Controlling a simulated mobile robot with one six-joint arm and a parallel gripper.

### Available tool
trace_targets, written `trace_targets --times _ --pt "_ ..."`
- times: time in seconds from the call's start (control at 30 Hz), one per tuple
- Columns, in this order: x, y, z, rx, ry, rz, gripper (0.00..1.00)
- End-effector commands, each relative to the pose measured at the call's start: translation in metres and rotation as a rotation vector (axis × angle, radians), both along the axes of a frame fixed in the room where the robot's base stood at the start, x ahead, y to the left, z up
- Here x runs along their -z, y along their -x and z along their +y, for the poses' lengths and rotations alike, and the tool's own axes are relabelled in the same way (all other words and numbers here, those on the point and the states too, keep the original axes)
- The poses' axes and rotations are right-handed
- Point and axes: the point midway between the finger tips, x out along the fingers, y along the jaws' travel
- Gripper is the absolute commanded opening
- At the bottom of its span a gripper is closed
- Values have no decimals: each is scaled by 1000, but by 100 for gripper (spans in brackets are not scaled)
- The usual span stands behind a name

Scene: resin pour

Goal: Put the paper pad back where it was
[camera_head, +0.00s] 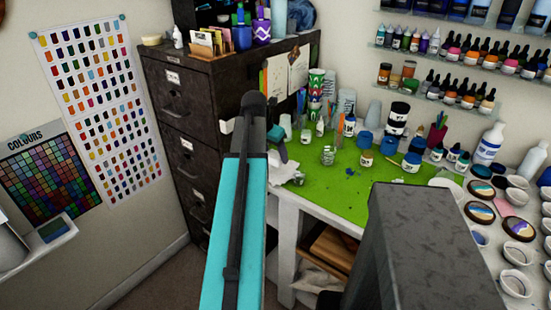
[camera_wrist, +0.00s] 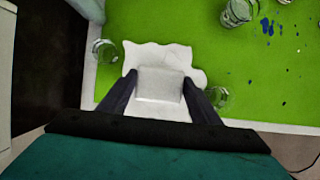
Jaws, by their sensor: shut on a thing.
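A small white paper pad (camera_wrist: 160,90) sits between the two dark fingers of my gripper (camera_wrist: 160,80) in the wrist view. My gripper is shut on it. Below the pad lies a larger, wavy-edged white sheet or cloth (camera_wrist: 155,52) on the green table top (camera_wrist: 200,35). I cannot tell whether the pad touches this white layer. In the head view my gripper is largely behind my teal arm, and the pad cannot be made out clearly. White material (camera_head: 288,172) shows there at the table's left edge.
Clear glasses stand close by on the left (camera_wrist: 104,50) and right (camera_wrist: 218,97) of the pad. Another glass (camera_wrist: 237,12) stands farther back. Several paint jars and bottles crowd the table's back. A dark filing cabinet (camera_head: 182,115) stands left of the table. Bare green surface lies front right.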

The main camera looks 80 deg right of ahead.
Motion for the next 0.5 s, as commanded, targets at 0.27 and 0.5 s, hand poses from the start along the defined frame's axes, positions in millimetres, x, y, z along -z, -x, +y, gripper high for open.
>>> trace_targets --times 0.27,0.5 --pt "4 1 -13 -1 -2 0 33" --pt "26 0 -11 -1 -2 0 33"
